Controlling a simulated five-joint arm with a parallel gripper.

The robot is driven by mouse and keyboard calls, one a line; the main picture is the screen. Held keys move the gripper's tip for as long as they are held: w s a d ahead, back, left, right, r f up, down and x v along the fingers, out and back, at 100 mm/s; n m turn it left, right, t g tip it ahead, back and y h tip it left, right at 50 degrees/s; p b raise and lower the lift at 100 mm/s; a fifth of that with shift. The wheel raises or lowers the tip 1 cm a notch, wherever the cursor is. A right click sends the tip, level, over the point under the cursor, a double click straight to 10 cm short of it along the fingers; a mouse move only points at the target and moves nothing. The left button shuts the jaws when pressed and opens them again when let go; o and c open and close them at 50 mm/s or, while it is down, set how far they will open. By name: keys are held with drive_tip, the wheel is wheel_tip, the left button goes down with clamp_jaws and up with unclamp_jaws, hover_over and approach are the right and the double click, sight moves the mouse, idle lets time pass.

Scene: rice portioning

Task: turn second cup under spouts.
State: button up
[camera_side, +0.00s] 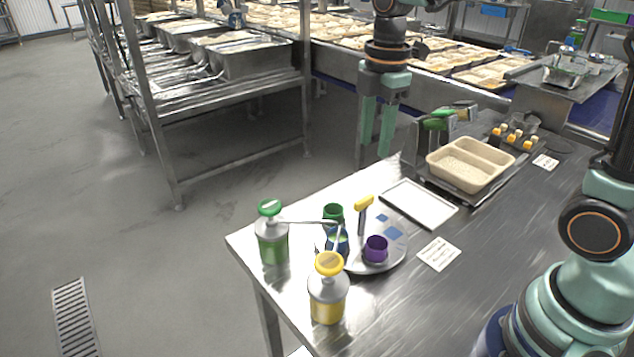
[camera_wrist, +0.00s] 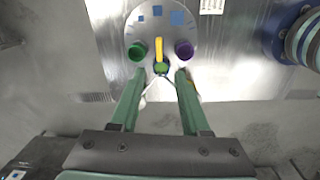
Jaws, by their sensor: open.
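The round grey turntable (camera_side: 393,256) sits near the table's left end, with a yellow-topped handle (camera_side: 363,203) standing up from it. It carries a green cup (camera_side: 333,213), a blue cup (camera_side: 338,246) and a purple cup (camera_side: 376,249). The thin spouts of the green-topped pump bottle (camera_side: 272,240) and the yellow-topped pump bottle (camera_side: 328,292) meet over the blue cup. In the wrist view, the green cup (camera_wrist: 138,51) is left of the yellow handle (camera_wrist: 159,48) and the purple cup (camera_wrist: 184,50) right. My gripper (camera_side: 373,162) is open, empty and pointing down, apart from the handle.
A white tray (camera_side: 418,204) and a printed card (camera_side: 438,254) lie right of the turntable. A tan two-compartment tray (camera_side: 470,165) stands farther back. Metal racks (camera_side: 230,90) stand behind, across the floor. The table's front middle is bare.

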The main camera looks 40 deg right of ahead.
sight(365, 198)
drive_tip(key=shift+n, duration=0.8)
drive_tip(key=f, duration=1.2)
drive_tip(key=shift+w+a+f, duration=0.1)
drive_tip(key=shift+w+f, duration=0.3)
clamp_jaws()
drive_tip(key=shift+r, duration=0.1)
